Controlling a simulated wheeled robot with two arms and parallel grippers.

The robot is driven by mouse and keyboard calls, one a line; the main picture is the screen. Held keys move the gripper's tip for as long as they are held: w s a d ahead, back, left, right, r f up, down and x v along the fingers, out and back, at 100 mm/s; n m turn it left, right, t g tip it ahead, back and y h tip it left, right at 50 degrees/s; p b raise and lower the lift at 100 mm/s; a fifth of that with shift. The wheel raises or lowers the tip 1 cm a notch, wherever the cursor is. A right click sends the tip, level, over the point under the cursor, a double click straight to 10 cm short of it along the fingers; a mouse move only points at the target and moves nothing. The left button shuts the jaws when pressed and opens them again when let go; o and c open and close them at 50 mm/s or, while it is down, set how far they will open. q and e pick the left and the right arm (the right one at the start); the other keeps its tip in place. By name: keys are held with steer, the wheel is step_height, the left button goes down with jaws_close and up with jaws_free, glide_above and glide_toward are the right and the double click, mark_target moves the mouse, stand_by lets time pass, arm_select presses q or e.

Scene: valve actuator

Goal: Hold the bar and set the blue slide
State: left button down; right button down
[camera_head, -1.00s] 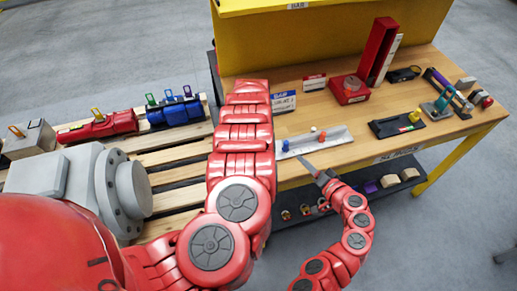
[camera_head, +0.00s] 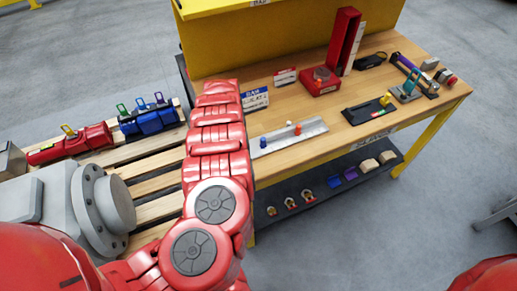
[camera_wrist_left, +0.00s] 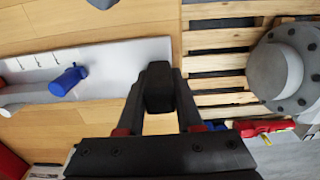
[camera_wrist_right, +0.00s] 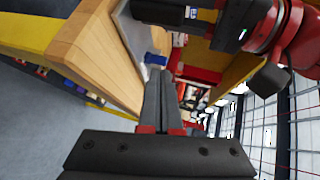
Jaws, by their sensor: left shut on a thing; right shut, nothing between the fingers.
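The bar (camera_head: 285,138) is a long light-grey metal rail near the front of the wooden bench. In the left wrist view, the blue slide (camera_wrist_left: 66,81) sits beside several short marks. My left gripper (camera_wrist_left: 158,90) is shut on a dark block at the bar's end; my arm hides this in the head view. My right gripper (camera_wrist_right: 158,80) is shut and empty. It points toward the blue slide (camera_wrist_right: 155,60); I cannot tell the gap.
A red stand (camera_head: 340,45), a black fixture with a yellow knob (camera_head: 369,108) and a teal-handled device (camera_head: 408,88) stand farther right on the bench (camera_head: 300,100). A pallet (camera_head: 160,185) with a grey flanged valve body (camera_head: 95,200) is at left. A lower shelf (camera_head: 270,215) holds small parts.

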steer(key=s+m+h, duration=0.1)
steer(key=s+m, duration=0.1)
steer(key=s, duration=0.2)
glide_toward(262, 144)
steer(key=shift+g+h, duration=0.3)
steer(key=shift+g, duration=0.1)
steer(key=x, duration=0.6)
steer(key=shift+w+a+r, duration=0.1)
steer(key=shift+w+r, duration=0.15)
steer(key=shift+w, duration=0.1)
steer(key=shift+w+d, duration=0.3)
steer(key=shift+d, duration=0.25)
steer(key=shift+w+d, duration=0.3)
steer(key=shift+d, duration=0.3)
